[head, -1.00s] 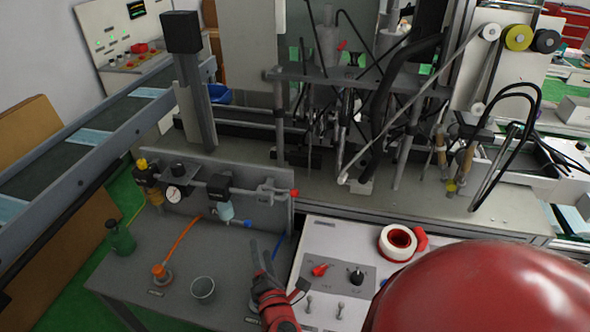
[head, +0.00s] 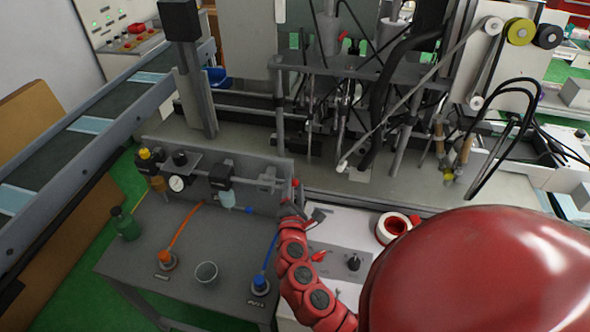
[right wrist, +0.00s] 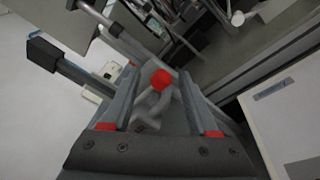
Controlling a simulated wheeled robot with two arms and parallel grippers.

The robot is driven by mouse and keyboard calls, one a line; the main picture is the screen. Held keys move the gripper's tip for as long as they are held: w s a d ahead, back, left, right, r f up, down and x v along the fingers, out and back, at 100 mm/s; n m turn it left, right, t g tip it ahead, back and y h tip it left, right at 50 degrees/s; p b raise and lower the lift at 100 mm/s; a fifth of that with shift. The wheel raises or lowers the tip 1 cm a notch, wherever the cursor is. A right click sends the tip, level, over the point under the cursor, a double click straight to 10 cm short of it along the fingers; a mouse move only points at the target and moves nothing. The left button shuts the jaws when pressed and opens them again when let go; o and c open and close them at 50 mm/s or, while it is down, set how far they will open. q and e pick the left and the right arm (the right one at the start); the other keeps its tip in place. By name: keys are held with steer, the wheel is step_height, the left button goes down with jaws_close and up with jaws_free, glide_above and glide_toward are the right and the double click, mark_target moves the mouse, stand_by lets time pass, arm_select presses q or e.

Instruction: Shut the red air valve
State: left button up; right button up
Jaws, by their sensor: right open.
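The red air valve handle (head: 295,183) is at the right end of the pipe assembly on the grey upright panel. In the head view it is small and partly hidden by my right gripper (head: 291,206), which is just in front of and below it. In the right wrist view the red handle end (right wrist: 160,79) and its grey valve body (right wrist: 150,112) show between the two fingers of my open right gripper (right wrist: 162,74). I cannot tell whether a finger touches it. My left gripper is out of view.
A gauge (head: 177,183), a regulator and a green bottle (head: 125,224) are at the left.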

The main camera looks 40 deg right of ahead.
steer(key=shift+p+x, duration=0.4)
steer(key=shift+x, duration=1.9)
steer(key=shift+f, duration=0.1)
jaws_close()
